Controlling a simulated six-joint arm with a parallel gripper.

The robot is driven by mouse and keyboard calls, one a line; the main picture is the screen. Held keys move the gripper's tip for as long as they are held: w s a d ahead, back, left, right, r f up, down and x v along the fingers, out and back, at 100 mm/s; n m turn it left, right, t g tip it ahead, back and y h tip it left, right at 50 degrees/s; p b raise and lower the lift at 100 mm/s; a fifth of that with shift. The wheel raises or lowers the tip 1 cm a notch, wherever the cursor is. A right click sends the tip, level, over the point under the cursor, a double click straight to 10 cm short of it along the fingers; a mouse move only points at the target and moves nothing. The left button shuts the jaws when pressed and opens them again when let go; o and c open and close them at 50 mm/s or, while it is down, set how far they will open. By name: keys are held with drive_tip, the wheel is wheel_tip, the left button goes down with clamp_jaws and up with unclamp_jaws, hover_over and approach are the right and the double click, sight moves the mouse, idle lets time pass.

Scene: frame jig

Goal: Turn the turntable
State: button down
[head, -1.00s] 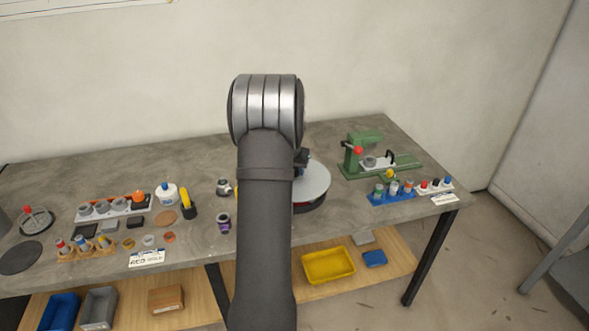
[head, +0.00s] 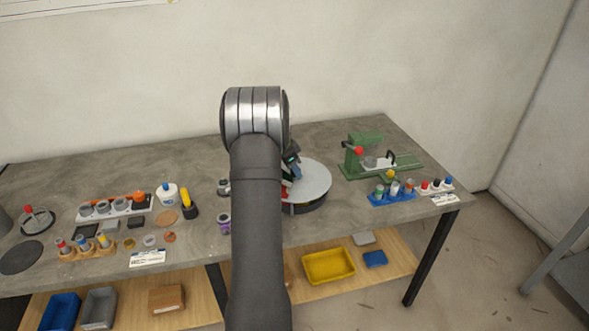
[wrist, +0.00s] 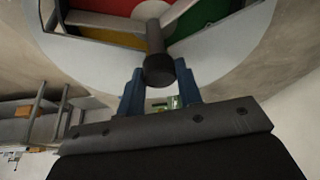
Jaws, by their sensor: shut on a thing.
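The turntable (head: 315,180) is a round, pale grey disc on a dark base, right of my arm in the head view. My arm hides its left part. In the wrist view the turntable (wrist: 235,50) shows a pale rim around red, green and yellow sections with raised dividers. A dark post with a round black end (wrist: 158,70) stands out from it. My gripper (wrist: 160,84) has its two blue fingers on either side of this post and is shut on it. In the head view my gripper (head: 291,160) is partly hidden by my arm.
A green machine with a red knob (head: 362,150) stands to the right. In front of it is a blue rack (head: 392,197) with several small items. Left of my arm are a yellow-and-black item (head: 189,203), a white bottle (head: 167,194) and purple-grey parts (head: 224,222).

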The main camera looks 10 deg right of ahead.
drive_tip(key=shift+m+g, duration=0.4)
drive_tip(key=shift+m, duration=0.4)
drive_tip(key=c, duration=1)
unclamp_jaws()
drive_tip(key=v, duration=1.7)
drive_tip(key=shift+r, duration=0.25)
